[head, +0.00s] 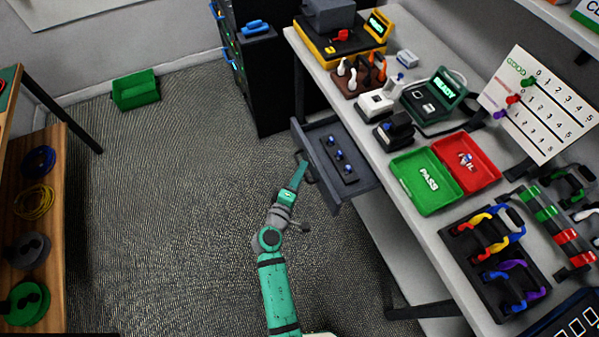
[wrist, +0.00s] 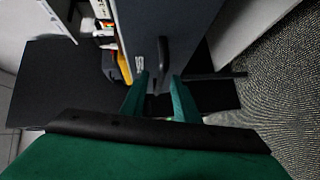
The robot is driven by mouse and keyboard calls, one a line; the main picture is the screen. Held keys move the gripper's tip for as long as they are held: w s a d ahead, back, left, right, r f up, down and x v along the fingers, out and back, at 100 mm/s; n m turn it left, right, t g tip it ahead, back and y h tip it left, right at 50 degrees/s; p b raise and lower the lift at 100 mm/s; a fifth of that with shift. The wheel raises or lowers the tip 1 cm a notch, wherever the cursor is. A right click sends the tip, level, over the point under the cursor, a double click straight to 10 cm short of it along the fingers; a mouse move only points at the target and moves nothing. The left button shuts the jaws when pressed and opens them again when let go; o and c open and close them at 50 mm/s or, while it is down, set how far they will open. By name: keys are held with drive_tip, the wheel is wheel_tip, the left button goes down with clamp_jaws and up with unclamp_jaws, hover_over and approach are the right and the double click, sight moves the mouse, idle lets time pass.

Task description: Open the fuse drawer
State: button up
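The fuse drawer (head: 318,148) is a dark grey drawer under the workbench's left edge. In the head view it stands pulled out, with several blue-topped fuses (head: 340,154) on a dark strip inside. My gripper (head: 301,168) is at the outer face of the drawer front. In the wrist view the black bar handle (wrist: 163,52) stands on the drawer front (wrist: 185,25). My gripper's green fingers (wrist: 160,77) are apart, with the handle's near end between them and visible gaps beside it. Contact with the handle cannot be made out.
The workbench (head: 382,225) carries a green PASS tray (head: 408,198), a red tray (head: 482,180) and several devices and cables. A black cabinet (head: 270,85) stands behind the drawer. A green bin (head: 135,90) lies on the floor, and a spool shelf (head: 55,200) stands left. Floor between is clear.

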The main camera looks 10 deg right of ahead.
drive_tip(key=shift+a, duration=0.1)
drive_tip(key=v, duration=1)
drive_tip(key=shift+s, duration=0.35)
drive_tip(key=shift+a+r, duration=0.1)
drive_tip(key=s+a+f+m+g+y, duration=0.1)
drive_tip(key=s+a+f+m+y, duration=0.15)
drive_tip(key=s, duration=0.55)
drive_tip(key=s+a+f+m+y, duration=0.15)
drive_tip(key=s+y, duration=0.25)
drive_tip(key=s, duration=0.4)
drive_tip(key=s+d+r+m+t, duration=0.1)
drive_tip(key=s+r+m, duration=0.2)
drive_tip(key=s+r, duration=0.2)
drive_tip(key=s+d+r+m, duration=0.2)
drive_tip(key=s+r+m, duration=0.2)
drive_tip(key=s+r, duration=0.2)
drive_tip(key=shift+s+d+r+t+y, duration=0.35)
drive_tip(key=shift+r+t+y, duration=0.1)
drive_tip(key=shift+r, duration=0.35)
